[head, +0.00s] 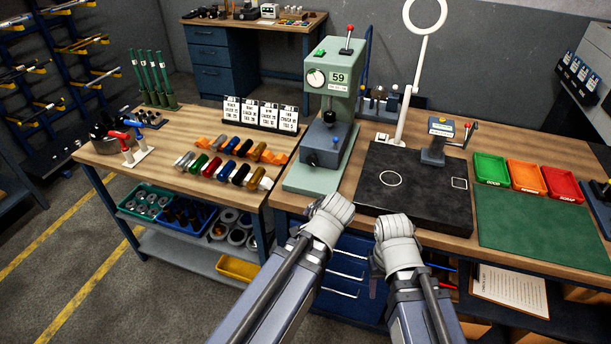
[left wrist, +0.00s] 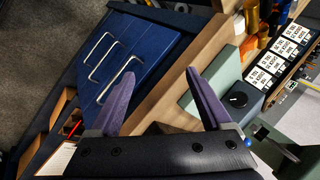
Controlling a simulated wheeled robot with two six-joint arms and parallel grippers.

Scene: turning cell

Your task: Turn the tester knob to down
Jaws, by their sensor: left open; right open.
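A black plate (head: 420,205) with a small fixture (head: 438,140) lies right of the tester. Colored trays (head: 525,176) and a green mat (head: 540,228) are further right. A lever with a blue ball (left wrist: 247,141) is close to the knob. Blue drawers (head: 345,270) are below.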

